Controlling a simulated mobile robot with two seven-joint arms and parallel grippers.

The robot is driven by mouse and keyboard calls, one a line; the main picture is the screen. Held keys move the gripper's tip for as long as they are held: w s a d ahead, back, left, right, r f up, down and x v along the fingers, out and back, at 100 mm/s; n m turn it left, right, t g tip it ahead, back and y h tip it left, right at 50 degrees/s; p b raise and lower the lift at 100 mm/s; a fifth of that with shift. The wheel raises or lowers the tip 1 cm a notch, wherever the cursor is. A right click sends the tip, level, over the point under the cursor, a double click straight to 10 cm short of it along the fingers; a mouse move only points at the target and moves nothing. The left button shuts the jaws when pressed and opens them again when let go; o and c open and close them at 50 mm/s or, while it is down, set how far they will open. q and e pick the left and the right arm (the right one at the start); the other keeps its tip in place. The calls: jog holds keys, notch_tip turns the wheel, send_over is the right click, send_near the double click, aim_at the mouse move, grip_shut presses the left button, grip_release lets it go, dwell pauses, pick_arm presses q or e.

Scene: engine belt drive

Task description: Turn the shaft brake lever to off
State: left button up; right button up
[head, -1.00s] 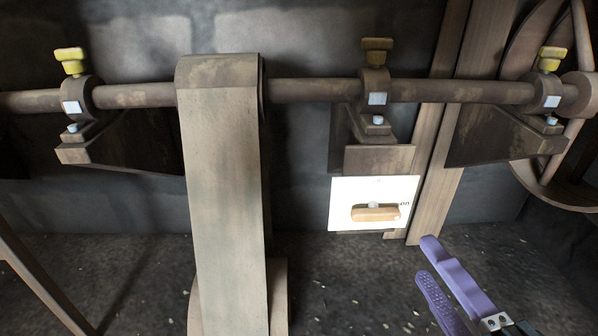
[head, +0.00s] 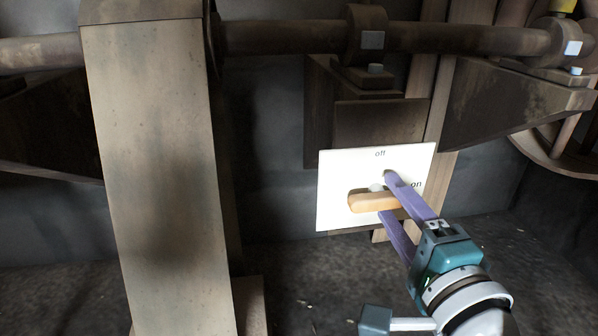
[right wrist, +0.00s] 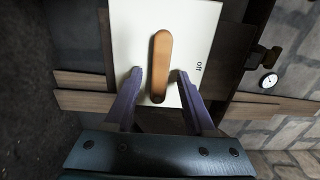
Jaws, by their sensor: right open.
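The shaft brake lever (head: 367,202) is a tan wooden bar on a white plate (head: 336,180). It lies about level in the head view, one end toward the printed "on" at the right; "off" is printed at the top. My right gripper (head: 384,195) is at the plate, its purple fingers open, one above and one below the lever's right end. In the right wrist view the lever (right wrist: 161,65) runs between the two fingers, with a gap on each side. The right gripper (right wrist: 157,78) shows there too. My left gripper is not in view.
The plate hangs below a bracket (head: 380,122) under the long shaft (head: 290,37). A wide belt (head: 150,170) runs down at the left. A wooden post (head: 440,180) stands behind the plate. The space left of the plate is clear.

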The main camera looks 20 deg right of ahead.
jog(key=shift+w+d, duration=0.1)
jog(key=shift+w, duration=0.3)
jog(key=shift+c, duration=0.2)
grip_shut()
